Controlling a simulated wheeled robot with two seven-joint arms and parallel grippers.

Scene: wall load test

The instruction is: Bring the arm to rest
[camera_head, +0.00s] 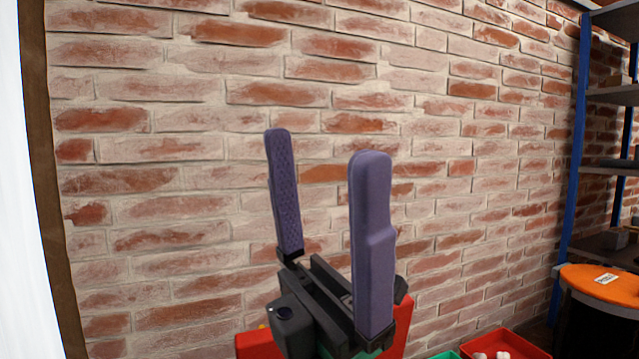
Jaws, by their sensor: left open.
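My left gripper (322,150) stands in the middle of the head view, its two purple fingers pointing up. The fingers are well apart and nothing is between them. Behind it is the brick wall (170,180). I cannot tell how far the fingertips are from the wall. The left arm itself is mostly out of view below the gripper. My right gripper is not in view.
A shelf rack with a blue post (575,140) stands at the right. An orange-topped drum (600,285) stands before it. A red bin (505,343) with pale items sits at the bottom right. A brown vertical edge (38,180) runs along the left.

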